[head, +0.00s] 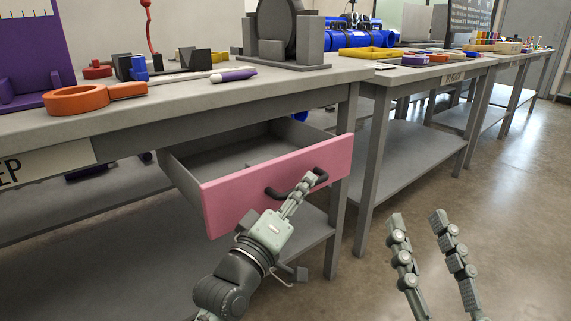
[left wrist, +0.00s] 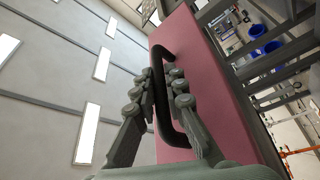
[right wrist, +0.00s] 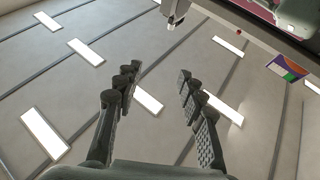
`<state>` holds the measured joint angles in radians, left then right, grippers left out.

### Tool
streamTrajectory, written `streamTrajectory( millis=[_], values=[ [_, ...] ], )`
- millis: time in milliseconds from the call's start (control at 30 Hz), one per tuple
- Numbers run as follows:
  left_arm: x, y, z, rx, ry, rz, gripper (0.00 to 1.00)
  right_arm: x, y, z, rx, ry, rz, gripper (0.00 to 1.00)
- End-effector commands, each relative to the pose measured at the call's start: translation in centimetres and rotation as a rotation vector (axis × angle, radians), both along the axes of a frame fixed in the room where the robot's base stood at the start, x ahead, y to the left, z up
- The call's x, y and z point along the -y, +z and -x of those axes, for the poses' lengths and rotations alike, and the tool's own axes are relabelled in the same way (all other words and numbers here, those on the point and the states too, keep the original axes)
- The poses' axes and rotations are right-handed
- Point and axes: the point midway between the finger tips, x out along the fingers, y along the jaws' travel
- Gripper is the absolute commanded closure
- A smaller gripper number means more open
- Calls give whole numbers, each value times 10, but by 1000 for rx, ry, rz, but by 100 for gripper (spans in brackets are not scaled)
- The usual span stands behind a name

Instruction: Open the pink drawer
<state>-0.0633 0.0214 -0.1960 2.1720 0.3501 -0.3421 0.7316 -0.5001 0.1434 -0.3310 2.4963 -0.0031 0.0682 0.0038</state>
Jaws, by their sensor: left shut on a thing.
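The pink drawer (head: 230,194) hangs under the tabletop of the nearest grey bench. It stands pulled out, and its grey inside shows behind the pink front. A dark curved handle (head: 271,193) sits on that front. My left gripper (head: 307,181) is at the handle's right part. In the left wrist view the handle (left wrist: 169,100) passes between the two fingers, which are shut on it. The pink front also shows in that view (left wrist: 205,75). My right gripper (head: 419,222) is open and empty, apart from the bench at the lower right.
A bench leg (head: 340,190) stands just right of the drawer. The floor (head: 480,190) at right is clear.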

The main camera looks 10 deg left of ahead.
Motion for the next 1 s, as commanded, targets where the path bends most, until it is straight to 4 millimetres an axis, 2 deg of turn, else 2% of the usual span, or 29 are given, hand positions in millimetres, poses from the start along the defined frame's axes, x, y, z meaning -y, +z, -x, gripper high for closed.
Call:
streamTrajectory(
  millis=[167, 300, 400, 600, 900, 933, 1000],
  values=[
    [18, 2, 15, -1, 0, 2, 100, -5, -23, -7, -156, 7, 59, 60],
    [27, 1, 22, -1, 0, 1, 100, 3, -50, -17, -273, -16, 121, 60],
    [32, 1, 25, 0, 1, 0, 100, 7, -62, -20, -325, -27, 146, 60],
    [35, 0, 28, 2, 1, 0, 100, 10, -73, -22, -366, -34, 167, 60],
    [35, -1, 27, 1, 1, -1, 100, 10, -73, -22, -367, -34, 167, 60],
    [35, -1, 27, 1, 1, -1, 86, 10, -73, -22, -367, -34, 167, 60],
    [35, 0, 27, 1, 1, -1, 80, 10, -73, -22, -367, -34, 167, 60]
  ],
)
